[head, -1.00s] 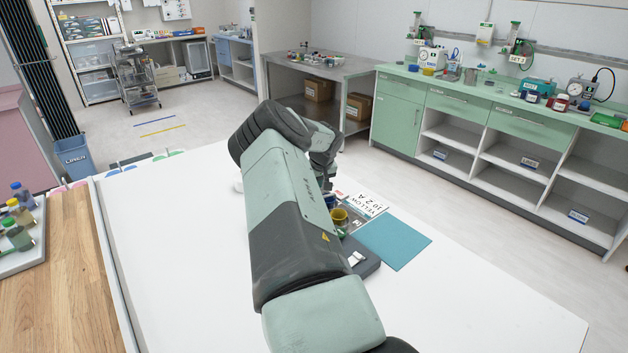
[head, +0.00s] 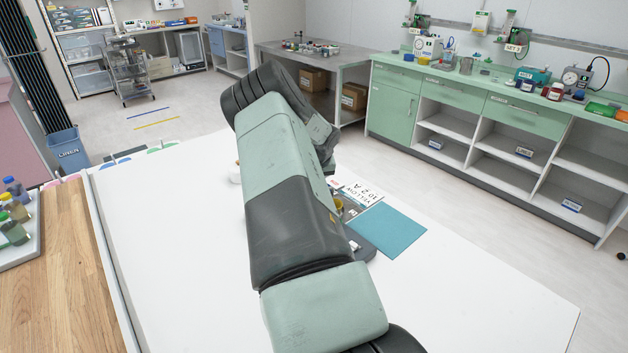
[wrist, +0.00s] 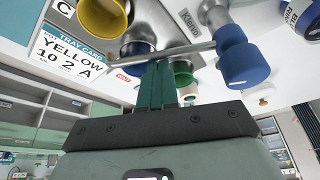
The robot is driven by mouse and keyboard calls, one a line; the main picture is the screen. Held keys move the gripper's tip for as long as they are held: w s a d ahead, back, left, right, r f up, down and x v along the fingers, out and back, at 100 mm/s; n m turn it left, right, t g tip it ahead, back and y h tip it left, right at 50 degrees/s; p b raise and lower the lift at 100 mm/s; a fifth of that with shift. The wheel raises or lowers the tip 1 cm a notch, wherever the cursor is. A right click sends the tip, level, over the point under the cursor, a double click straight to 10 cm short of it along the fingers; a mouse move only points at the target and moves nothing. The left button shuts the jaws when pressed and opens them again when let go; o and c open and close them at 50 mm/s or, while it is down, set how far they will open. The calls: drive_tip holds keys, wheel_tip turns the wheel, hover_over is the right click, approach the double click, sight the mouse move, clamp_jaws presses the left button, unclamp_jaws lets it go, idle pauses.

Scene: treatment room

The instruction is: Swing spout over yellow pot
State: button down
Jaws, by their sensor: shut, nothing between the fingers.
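In the wrist view the yellow pot (wrist: 103,16) is at the upper left, with an open round mouth. A thin grey metal spout (wrist: 178,50) runs sideways from a blue-knobbed post (wrist: 243,62) and ends short of the yellow pot, above other pots. My gripper (wrist: 158,65) is shut and empty, its teal fingertips close to the spout; I cannot tell if they touch. A green pot (wrist: 184,76) is partly hidden behind the fingers. In the head view my arm hides the gripper and most of the apparatus; a bit of the yellow pot (head: 338,204) shows.
A tray card (wrist: 72,48) reading YELLOW 10 2 A lies beside the pots. A teal mat (head: 390,231) lies right of them on the white table (head: 470,290). The table's front right is clear.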

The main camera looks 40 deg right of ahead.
drive_tip(key=shift+s+a+m, duration=0.2)
drive_tip(key=shift+s+m, duration=0.25)
drive_tip(key=shift+m, duration=0.05)
drive_tip(key=shift+s+a, duration=0.15)
drive_tip(key=shift+s, duration=0.1)
wheel_tip(320, 180, up, 10)
drive_tip(key=shift+w, duration=0.15)
idle(0.6)
drive_tip(key=shift+r, duration=0.1)
